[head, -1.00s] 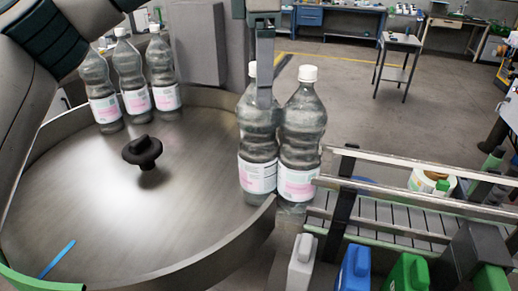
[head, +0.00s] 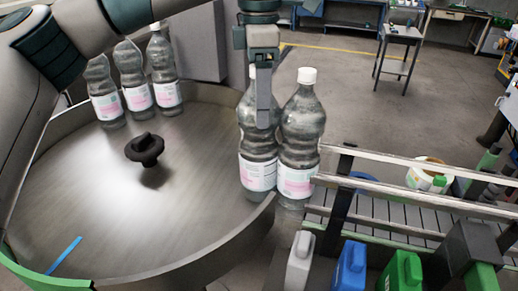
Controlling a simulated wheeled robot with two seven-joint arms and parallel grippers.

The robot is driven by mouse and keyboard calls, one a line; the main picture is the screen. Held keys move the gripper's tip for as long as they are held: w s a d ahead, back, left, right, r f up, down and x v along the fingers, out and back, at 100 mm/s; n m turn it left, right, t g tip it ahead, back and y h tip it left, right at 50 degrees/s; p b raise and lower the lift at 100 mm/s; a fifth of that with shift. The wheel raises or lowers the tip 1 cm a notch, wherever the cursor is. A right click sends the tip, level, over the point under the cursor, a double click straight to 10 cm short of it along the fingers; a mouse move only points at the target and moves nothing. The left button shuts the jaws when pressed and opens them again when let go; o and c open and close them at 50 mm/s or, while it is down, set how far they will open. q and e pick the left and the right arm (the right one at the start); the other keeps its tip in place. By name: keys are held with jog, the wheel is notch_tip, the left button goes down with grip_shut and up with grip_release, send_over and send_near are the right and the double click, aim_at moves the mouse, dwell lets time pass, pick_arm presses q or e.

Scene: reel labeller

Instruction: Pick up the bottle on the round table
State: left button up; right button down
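The round table (head: 185,215) is a wide metal disc with a raised rim and a black knob (head: 144,149) at its middle. A clear bottle with a pink and white label (head: 258,174) stands upright at its right edge. Another such bottle (head: 299,140) with a white cap stands close beside it on the right, by the conveyor. Three more bottles (head: 133,75) stand at the back left. My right gripper is not in view.
A railed conveyor (head: 400,215) leads off to the right. White (head: 299,262), blue (head: 352,268) and green (head: 403,272) jugs stand in front of it. A blue strip (head: 64,254) lies on the front left of the round table. Most of the disc is clear.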

pick_arm(q)
jog(key=c, duration=1.5)
jog(key=shift+w+r, duration=0.1)
jog(key=shift+r, duration=0.05)
jog(key=shift+r+b, duration=0.45)
jog(key=shift+r, duration=0.45)
notch_tip(320, 180, up, 7)
jog(key=shift+f+b, duration=0.2)
jog(key=shift+b, duration=0.7)
jog(key=shift+r, duration=0.8)
